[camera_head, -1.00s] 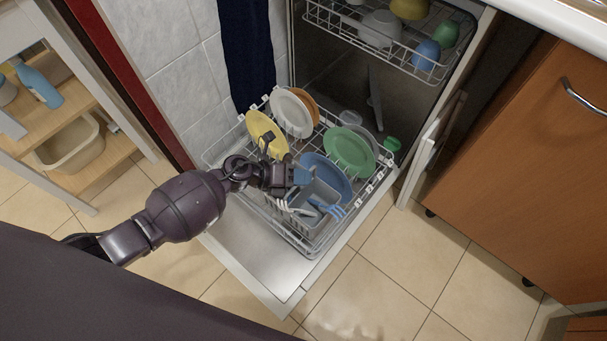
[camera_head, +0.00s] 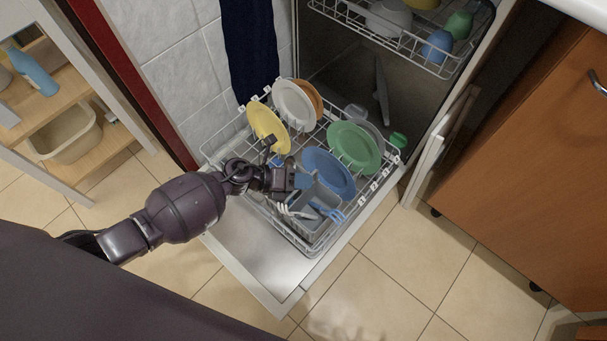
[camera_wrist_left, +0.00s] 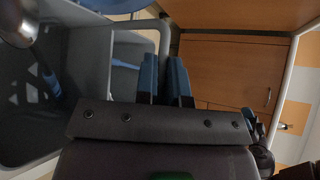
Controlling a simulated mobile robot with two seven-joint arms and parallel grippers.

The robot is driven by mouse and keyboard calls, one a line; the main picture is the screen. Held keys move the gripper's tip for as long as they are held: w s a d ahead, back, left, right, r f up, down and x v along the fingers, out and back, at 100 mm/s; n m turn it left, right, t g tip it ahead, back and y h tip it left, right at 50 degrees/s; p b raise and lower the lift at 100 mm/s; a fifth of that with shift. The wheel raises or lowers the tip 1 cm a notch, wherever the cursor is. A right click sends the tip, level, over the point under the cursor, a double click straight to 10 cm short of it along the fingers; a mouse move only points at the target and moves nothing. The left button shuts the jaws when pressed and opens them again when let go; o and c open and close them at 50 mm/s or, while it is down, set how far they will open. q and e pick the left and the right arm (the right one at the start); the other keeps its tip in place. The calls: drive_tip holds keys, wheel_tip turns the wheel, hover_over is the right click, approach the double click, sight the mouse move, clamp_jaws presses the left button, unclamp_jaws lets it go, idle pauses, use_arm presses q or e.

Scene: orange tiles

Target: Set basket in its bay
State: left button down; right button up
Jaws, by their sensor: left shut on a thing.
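The grey cutlery basket (camera_head: 325,197) is in the front part of the dishwasher's lower rack (camera_head: 290,238), in front of the blue plate. White and blue cutlery handles stick out of it. My left gripper (camera_head: 298,181) is shut on the basket's upper rim. In the left wrist view, the basket's grey wall (camera_wrist_left: 92,75) fills the left side and its rim passes by the blue fingertips (camera_wrist_left: 165,78). Whether the basket's bottom touches the rack is hidden. The bay itself cannot be made out. My right gripper is not in view.
A blue plate (camera_head: 330,170), a green plate (camera_head: 354,147), a yellow plate (camera_head: 268,125) and a white plate (camera_head: 294,104) stand behind the basket. The upper rack (camera_head: 405,40) holds bowls and cups. The open door (camera_head: 255,258) has clear floor in front.

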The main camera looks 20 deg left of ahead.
use_arm(q)
drive_tip(key=shift+f+b, duration=0.3)
drive_tip(key=shift+f, duration=0.35)
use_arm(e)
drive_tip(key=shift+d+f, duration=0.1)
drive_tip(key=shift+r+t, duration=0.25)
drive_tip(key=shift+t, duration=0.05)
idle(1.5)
